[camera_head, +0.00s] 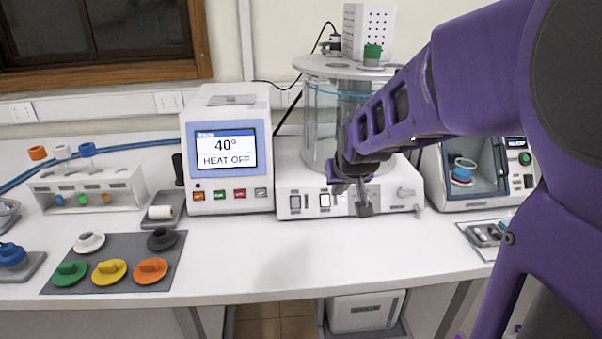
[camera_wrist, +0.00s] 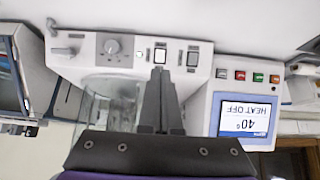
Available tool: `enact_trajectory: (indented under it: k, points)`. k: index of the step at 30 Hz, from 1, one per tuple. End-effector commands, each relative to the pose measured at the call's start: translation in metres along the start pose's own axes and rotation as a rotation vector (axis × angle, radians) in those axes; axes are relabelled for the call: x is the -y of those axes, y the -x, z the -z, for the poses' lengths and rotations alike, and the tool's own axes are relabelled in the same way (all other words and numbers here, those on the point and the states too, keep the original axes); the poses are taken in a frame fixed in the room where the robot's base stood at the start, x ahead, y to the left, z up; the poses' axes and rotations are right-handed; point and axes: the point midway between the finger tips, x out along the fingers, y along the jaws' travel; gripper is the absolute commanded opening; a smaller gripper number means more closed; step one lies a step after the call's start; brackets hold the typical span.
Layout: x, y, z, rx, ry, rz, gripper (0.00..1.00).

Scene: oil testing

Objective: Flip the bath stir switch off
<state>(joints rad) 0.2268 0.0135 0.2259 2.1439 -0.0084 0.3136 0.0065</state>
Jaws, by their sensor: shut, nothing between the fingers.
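The bath is a glass vessel (camera_head: 318,125) on a white base (camera_head: 384,196). Its front panel carries two rocker switches: an outer one (camera_head: 295,202) and an inner one (camera_head: 325,201). Their labels are too small to read, so I cannot tell which is the stir switch. In the upside-down wrist view, the inner switch (camera_wrist: 160,54) is right at my fingertips, the outer switch (camera_wrist: 193,57) is to its right and a round knob (camera_wrist: 112,46) is to its left. My gripper (camera_head: 363,207) is shut and empty in front of the panel; contact is unclear.
A controller (camera_head: 228,185) reading 40° and HEAT OFF stands left of the bath. A white device with a dark window (camera_head: 470,172) stands at right. A mat with coloured caps (camera_head: 130,245) lies at front left. The front middle of the bench is clear.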

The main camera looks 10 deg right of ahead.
Motion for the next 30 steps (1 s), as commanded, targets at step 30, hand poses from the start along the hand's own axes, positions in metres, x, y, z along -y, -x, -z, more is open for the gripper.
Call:
enact_trajectory:
  k: [30]
  points:
    - [0.001, -0.135, 0.01, 0.001, 0.001, 0.001, 0.0]
